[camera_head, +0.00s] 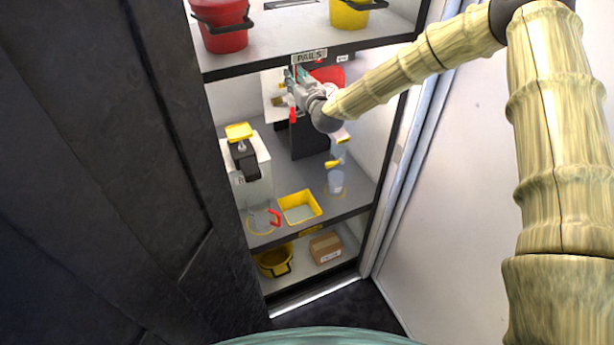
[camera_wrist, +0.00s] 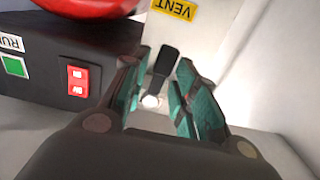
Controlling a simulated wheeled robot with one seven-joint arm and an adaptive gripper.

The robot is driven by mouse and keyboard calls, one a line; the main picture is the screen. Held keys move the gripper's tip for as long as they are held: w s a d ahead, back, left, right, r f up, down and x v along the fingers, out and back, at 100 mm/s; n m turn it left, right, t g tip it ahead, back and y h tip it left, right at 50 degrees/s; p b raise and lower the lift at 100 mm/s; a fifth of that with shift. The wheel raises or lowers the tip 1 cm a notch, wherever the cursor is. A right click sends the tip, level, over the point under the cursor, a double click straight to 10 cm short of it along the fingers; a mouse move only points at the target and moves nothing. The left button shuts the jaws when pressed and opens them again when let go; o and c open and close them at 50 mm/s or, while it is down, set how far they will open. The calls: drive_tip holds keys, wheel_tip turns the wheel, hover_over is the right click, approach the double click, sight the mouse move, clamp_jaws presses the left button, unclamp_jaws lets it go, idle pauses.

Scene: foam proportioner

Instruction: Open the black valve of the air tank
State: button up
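A black lever handle (camera_wrist: 162,66), which looks like the valve, stands near-upright on a round pale metal pivot in the wrist view, below a yellow VENT label (camera_wrist: 174,9). My gripper (camera_wrist: 164,60) is open, with one teal-padded finger on each side of the lever; a gap shows on both sides. In the head view, my gripper (camera_head: 297,78) reaches in under the upper shelf, and I cannot make out the lever there. A red rounded body (camera_wrist: 88,6), possibly the air tank, shows at the top left of the wrist view.
A black box (camera_wrist: 40,62) with a red switch (camera_wrist: 78,82) and green button stands left of my gripper. The upper shelf (camera_head: 290,55) is just above my arm. Below are a yellow tray (camera_head: 284,201) and a clear cup (camera_head: 335,183). A dark door (camera_head: 110,150) is at left.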

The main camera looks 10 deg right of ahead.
drive_tip(key=b+v, duration=0.4)
drive_tip(key=v, duration=0.6)
drive_tip(key=s+a+f+g, duration=0.1)
drive_tip(key=s+f+g, duration=0.1)
drive_tip(key=s+f, duration=0.2)
drive_tip(key=s+f+g, duration=0.1)
drive_tip(key=s+f, duration=0.3)
drive_tip(key=f, duration=0.6)
drive_tip(key=s+a+f+g, duration=0.1)
drive_tip(key=s+f, duration=0.3)
drive_tip(key=f, duration=0.4)
drive_tip(key=shift+a+m+g+b, duration=0.3)
drive_tip(key=shift+g+b, duration=0.1)
drive_tip(key=shift+g, duration=0.4)
